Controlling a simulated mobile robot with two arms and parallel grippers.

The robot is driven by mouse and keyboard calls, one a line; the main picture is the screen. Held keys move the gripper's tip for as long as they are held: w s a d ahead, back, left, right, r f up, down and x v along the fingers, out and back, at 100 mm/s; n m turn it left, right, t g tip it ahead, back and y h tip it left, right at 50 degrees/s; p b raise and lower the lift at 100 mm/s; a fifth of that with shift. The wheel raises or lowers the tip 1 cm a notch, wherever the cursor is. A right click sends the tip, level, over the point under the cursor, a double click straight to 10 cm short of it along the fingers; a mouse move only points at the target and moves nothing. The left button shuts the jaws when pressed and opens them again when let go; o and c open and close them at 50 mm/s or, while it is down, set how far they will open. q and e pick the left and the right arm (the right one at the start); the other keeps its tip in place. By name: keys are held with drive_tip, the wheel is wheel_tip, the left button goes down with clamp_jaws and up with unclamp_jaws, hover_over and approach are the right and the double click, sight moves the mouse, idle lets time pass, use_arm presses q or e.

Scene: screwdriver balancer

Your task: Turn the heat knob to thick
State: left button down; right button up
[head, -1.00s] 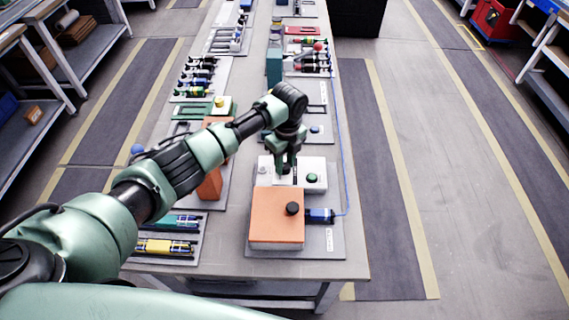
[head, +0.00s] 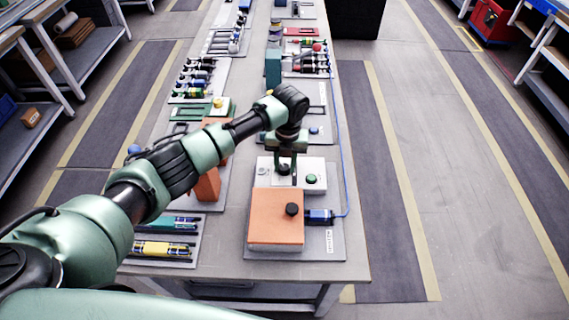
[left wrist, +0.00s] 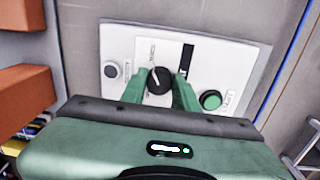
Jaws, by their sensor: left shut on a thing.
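The heat knob (left wrist: 158,80) is a round black dial with a white pointer line, in the middle of a white control panel (left wrist: 222,62). In the left wrist view the pointer points up and slightly left; the printed labels are too small to read. My left gripper (left wrist: 159,88) has its green fingers on either side of the knob, shut on it. In the head view my left gripper (head: 287,178) hangs over the panel (head: 315,168) behind an orange box, hiding the knob. My right gripper is not in view.
The panel has a grey button (left wrist: 111,69) on the left and a green button (left wrist: 210,100) on the right.

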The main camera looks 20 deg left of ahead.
sight(287, 166)
use_arm(q)
drive_tip(key=shift+m, duration=0.3)
drive_tip(key=c, duration=1.1)
unclamp_jaws()
drive_tip(key=shift+o, duration=0.2)
drive_tip(key=r, duration=0.4)
drive_tip(key=r+b, duration=0.1)
drive_tip(key=r, duration=0.3)
drive_tip(key=shift+d, duration=0.2)
drive_tip(key=shift+d+f, duration=0.1)
